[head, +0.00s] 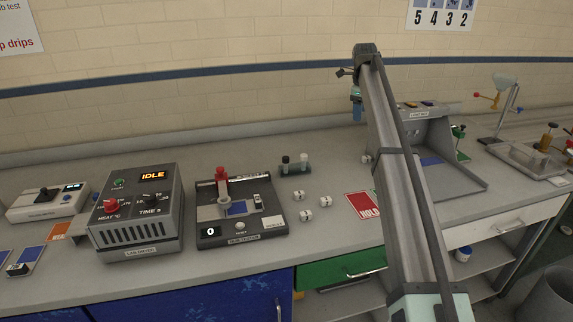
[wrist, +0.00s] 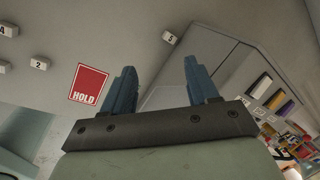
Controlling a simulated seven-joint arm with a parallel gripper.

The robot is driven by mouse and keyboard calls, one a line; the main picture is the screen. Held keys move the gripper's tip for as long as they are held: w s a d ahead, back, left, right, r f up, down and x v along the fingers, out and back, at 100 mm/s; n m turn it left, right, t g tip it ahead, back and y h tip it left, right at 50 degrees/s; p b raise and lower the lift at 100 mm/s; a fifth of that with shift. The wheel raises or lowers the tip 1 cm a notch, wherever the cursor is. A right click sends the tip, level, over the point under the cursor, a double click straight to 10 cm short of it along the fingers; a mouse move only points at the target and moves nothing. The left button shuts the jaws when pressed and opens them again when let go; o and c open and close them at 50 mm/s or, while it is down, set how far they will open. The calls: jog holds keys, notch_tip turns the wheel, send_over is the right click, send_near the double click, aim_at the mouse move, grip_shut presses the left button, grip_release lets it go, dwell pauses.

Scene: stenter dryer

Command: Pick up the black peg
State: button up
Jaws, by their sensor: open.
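A small black-topped peg (head: 285,160) stands upright in a low grey-green rack (head: 295,170) on the bench, left of my arm in the head view. A white-topped peg (head: 304,158) stands beside it in the same rack. My gripper (head: 357,106) is raised above the bench, behind and right of the rack in the picture, well apart from it. In the wrist view my gripper (wrist: 158,75) shows two blue fingers spread wide with nothing between them. Neither the rack nor the black peg shows in the wrist view.
A tester with a red knob (head: 221,173) stands left of the rack, beside the lab dryer (head: 136,212). Several small white numbered blocks (head: 306,215) and a red HOLD card (head: 362,206) lie in front. A grey light box (head: 428,140) stands right, partly behind my arm.

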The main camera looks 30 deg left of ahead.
aim_at(286, 157)
jog(key=s+a+f+g, duration=0.1)
jog(key=s+a+f, duration=0.1)
jog(key=s+a, duration=0.7)
jog(key=s+a+f+g, duration=0.25)
jog(key=s+a, duration=0.45)
jog(key=a, duration=0.5)
jog(key=shift+t, duration=0.35)
jog(key=f, duration=1.4)
jog(key=shift+s+d, duration=0.1)
jog(key=shift+s, duration=0.15)
jog(key=shift+r, duration=0.1)
grip_shut()
